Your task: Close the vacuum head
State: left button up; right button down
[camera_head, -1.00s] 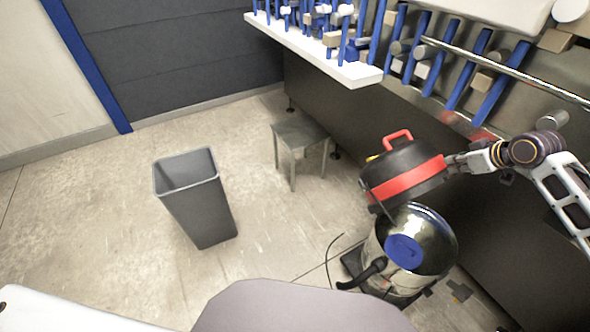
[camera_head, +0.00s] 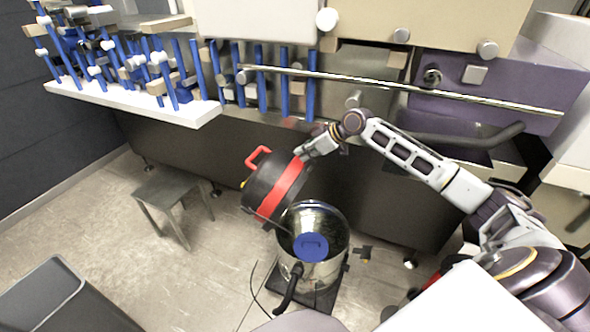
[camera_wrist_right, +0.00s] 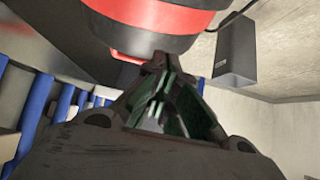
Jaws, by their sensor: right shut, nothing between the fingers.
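The vacuum head (camera_head: 270,184) is black with a red band and a red handle. It is tilted up on the left side of the open metal vacuum drum (camera_head: 323,270). A blue round part (camera_head: 311,247) shows inside the drum. My right gripper (camera_head: 304,154) is at the upper right edge of the head. In the right wrist view the gripper (camera_wrist_right: 160,62) is shut and empty, its fingertips against or very near the head's red and black rim (camera_wrist_right: 150,35). Whether they touch is hard to tell. My left gripper is not in view.
A grey bin (camera_head: 60,295) stands at the lower left and a small grey stool (camera_head: 175,190) stands left of the vacuum. The machine with a white ledge (camera_head: 140,105) and blue posts runs behind. A black hose (camera_head: 290,288) hangs at the drum's front. Floor between bin and vacuum is clear.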

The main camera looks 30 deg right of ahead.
jog(key=shift+w+a+f, duration=0.1)
send_over(287, 175)
jog(key=shift+w+a+f+p, duration=0.1)
jog(key=shift+f+p, duration=0.05)
jog(key=shift+f, duration=1.55)
jog(key=shift+a+f+p, duration=0.1)
jog(key=shift+f+p, duration=0.05)
jog(key=shift+f, duration=1.5)
jog(key=shift+d+f, duration=0.15)
jog(key=shift+s+d+f+p, duration=0.15)
jog(key=shift+s+d+f, duration=0.3)
jog(key=shift+s, duration=0.25)
jog(key=shift+s+d+f+p, duration=0.15)
jog(key=shift+s+d+f, duration=0.2)
jog(key=shift+s+d, duration=0.3)
jog(key=shift+s+f, duration=0.1)
